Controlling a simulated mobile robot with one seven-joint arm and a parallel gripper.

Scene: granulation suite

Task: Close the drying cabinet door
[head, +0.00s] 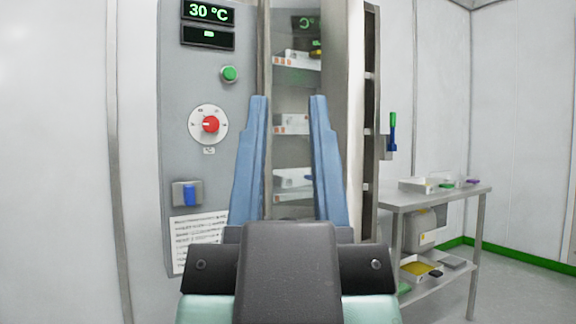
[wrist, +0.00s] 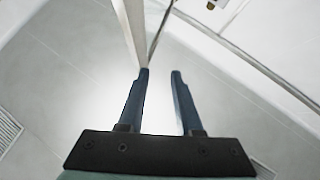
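The drying cabinet (head: 180,130) stands ahead in the head view, its control panel on the left reading 30 °C. Its inside shows between my fingers, with white boxes on shelves. A tall grey panel (head: 342,80), which looks like part of the open door, stands to the right of the opening. A blue and green handle (head: 391,132) sticks out farther right. My gripper (head: 288,97) is open, with nothing seen between its fingers. In the wrist view my gripper (wrist: 160,72) has a pale upright edge (wrist: 133,30) just beyond its fingertips; I cannot tell whether they touch.
A steel table (head: 440,196) with small items on top and on its lower shelf stands to the right. Pale floor (head: 530,295) is free at the far right. Walls close off the left and back. A floor grate (wrist: 8,130) shows in the wrist view.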

